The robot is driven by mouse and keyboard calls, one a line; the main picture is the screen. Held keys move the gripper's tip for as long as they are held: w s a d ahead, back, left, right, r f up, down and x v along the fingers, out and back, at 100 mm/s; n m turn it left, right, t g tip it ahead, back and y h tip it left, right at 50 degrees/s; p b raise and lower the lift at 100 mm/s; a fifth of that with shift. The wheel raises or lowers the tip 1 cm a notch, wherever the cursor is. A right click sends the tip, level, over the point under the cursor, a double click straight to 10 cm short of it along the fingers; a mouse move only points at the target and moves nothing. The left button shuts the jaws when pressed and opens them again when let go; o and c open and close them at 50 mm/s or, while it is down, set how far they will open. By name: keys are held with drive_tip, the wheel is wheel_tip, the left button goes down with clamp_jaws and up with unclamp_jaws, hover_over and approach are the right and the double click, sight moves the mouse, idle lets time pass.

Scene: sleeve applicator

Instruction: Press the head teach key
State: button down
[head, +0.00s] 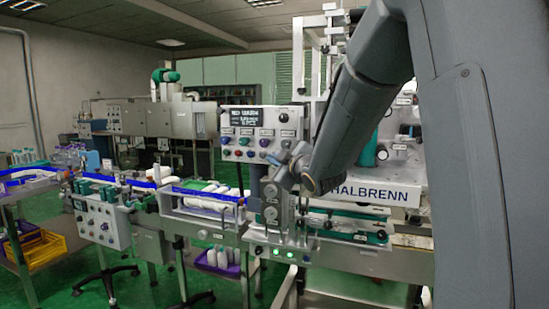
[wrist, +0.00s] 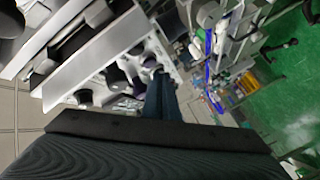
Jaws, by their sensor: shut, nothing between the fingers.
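The grey control panel (head: 263,135) stands in the middle of the head view, with a dark display (head: 242,117) and rows of coloured keys and knobs. Its labels are too small to read, so I cannot tell which one is the head teach key. My gripper (wrist: 161,78) is shut and empty in the wrist view. Its dark fingers point toward a pale panel face (wrist: 125,57) with dark round knobs (wrist: 115,76). I cannot tell whether the tips touch it. In the head view my arm comes down from the upper right, and its end overlaps the panel's lower right surroundings.
The labelling machine (head: 375,194) stands right of the panel, partly behind my arm. A conveyor (head: 205,200) with white bottles runs to the left. A lower control box (head: 104,228) and yellow crate (head: 40,248) stand at left. Green floor (head: 75,292) shows at lower left.

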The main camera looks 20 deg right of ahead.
idle(0.3)
drive_tip(key=shift+w+d, duration=0.25)
drive_tip(key=shift+w, duration=0.05)
drive_tip(key=shift+w+d, duration=0.25)
drive_tip(key=shift+w, duration=0.05)
idle(0.8)
drive_tip(key=shift+s+a, duration=0.1)
drive_tip(key=shift+s+a+b, duration=0.35)
drive_tip(key=shift+s+a, duration=0.05)
drive_tip(key=shift+s, duration=0.2)
idle(0.3)
drive_tip(key=shift+s+a+b, duration=0.2)
drive_tip(key=shift+s+a, duration=0.55)
drive_tip(key=shift+s, duration=0.25)
drive_tip(key=shift+s+a+b, duration=0.2)
drive_tip(key=shift+s+a, duration=0.55)
drive_tip(key=shift+s, duration=0.25)
drive_tip(key=shift+f, duration=0.1)
